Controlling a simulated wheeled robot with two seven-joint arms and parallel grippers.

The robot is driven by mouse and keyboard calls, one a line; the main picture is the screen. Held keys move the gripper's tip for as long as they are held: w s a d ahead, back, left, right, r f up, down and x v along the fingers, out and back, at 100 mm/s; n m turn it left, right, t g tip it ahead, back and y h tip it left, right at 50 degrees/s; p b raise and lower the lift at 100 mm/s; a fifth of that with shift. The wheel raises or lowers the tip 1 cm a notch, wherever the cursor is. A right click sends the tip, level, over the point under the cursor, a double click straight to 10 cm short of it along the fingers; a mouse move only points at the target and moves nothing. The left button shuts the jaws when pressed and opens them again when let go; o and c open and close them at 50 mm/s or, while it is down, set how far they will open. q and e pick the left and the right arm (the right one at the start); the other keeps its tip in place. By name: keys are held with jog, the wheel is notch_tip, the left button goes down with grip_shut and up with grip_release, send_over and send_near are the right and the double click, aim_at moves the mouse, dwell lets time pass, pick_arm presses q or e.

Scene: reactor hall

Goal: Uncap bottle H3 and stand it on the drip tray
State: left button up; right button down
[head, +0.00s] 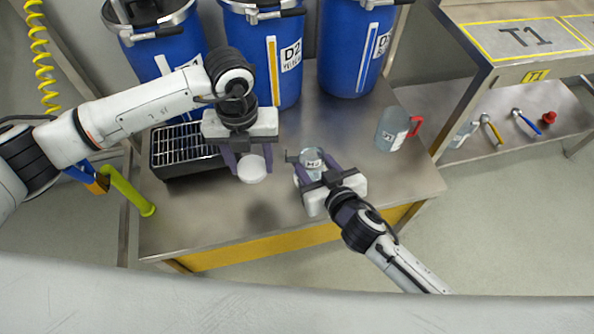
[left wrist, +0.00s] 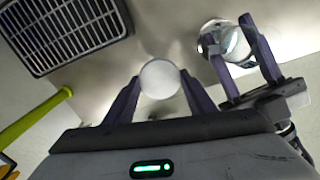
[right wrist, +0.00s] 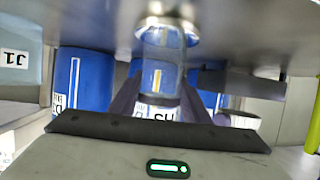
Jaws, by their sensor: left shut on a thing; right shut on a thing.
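Bottle H3 (head: 312,158) is clear, with a white label, at the middle of the steel table. My right gripper (head: 321,172) is shut around it; it also shows in the right wrist view (right wrist: 160,72). I cannot tell whether its base touches the table. A round white cap (head: 252,170) is held by my left gripper (head: 250,160), to the left of the bottle and apart from it. The cap also shows between the fingers in the left wrist view (left wrist: 160,79). The black drip tray (head: 180,172) with a metal grate lies at the table's left, beside my left gripper; the grate looks empty.
Blue drums (head: 282,60) stand behind the table. A clear jug with a red handle (head: 390,130) stands at the table's right. A green-yellow tube (head: 127,190) is at the left edge. Bench T1 (head: 520,40) and its lower shelf of tools are at the right. The front middle tabletop is clear.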

aim_at(257, 192)
pick_arm(q)
notch_tip(257, 192, down, 10)
jog(key=shift+a+f, duration=0.1)
dwell(0.4)
jog(key=o, duration=1.2)
jog(key=shift+f, duration=0.1)
notch_tip(257, 192, up, 12)
jog(key=shift+r, duration=0.25)
jog(key=shift+r+p, duration=1.5)
jog(key=shift+p, duration=0.1)
pick_arm(e)
jog(key=shift+r, duration=1.5)
